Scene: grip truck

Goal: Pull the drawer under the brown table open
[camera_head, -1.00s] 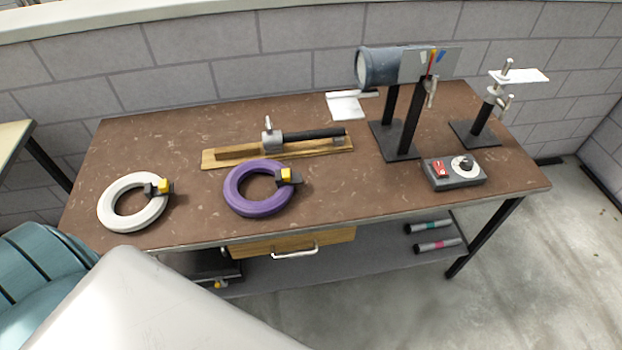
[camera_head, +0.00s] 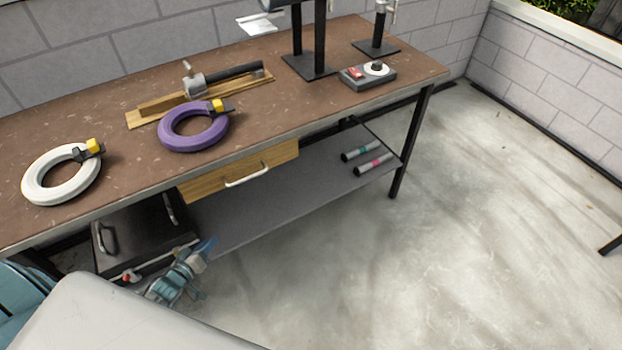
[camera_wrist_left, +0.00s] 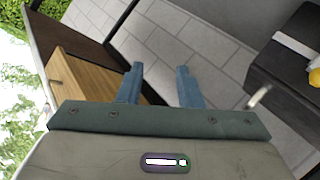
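The wooden drawer (camera_head: 215,183) sits under the front edge of the brown table (camera_head: 100,147) and looks closed. Its pale metal bar handle (camera_head: 247,176) is on the front face. The wood also shows at the left of the left wrist view (camera_wrist_left: 75,72). My left gripper (camera_head: 203,252) is below and left of the drawer, in front of the lower shelf, apart from the handle. In the left wrist view its two blue fingers (camera_wrist_left: 160,72) are spread with nothing between them. My right gripper is not in view.
A black case (camera_head: 140,235) with handles stands under the table, close to my left gripper. The lower shelf (camera_head: 270,200) holds two grey cylinders (camera_head: 368,158). White (camera_head: 62,175) and purple (camera_head: 193,127) rings lie on the tabletop. The floor at right is clear.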

